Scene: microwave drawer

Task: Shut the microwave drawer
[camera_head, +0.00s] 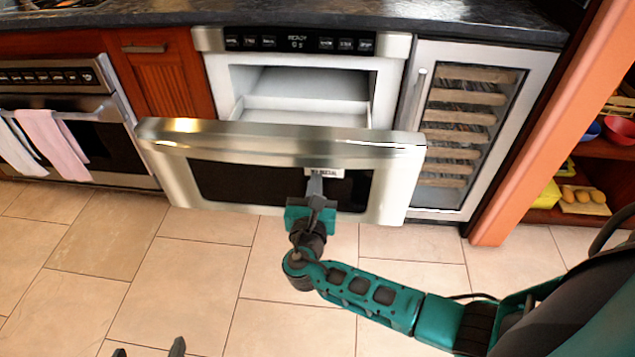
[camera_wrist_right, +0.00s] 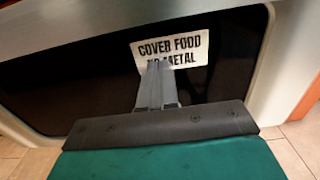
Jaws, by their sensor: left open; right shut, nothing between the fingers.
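The microwave drawer (camera_head: 165,170) is pulled out from its housing (camera_head: 300,40) under the counter, with its white inside showing behind the steel front. My right gripper (camera_head: 315,182) is shut and empty, with its fingertips at the dark window of the drawer front, just below a white label (camera_head: 324,173). In the right wrist view the shut fingers (camera_wrist_right: 157,72) overlap the label (camera_wrist_right: 170,48), which reads "COVER FOOD NO METAL". I cannot tell whether they touch the glass. My left gripper (camera_head: 150,349) shows only as open fingertips at the bottom edge, far from the drawer.
A wine cooler (camera_head: 410,140) stands right of the drawer, beside an orange post (camera_head: 545,120) and shelves. An oven (camera_head: 120,150) with hanging towels (camera_head: 52,138) is at the left. The tiled floor (camera_head: 190,270) in front is clear.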

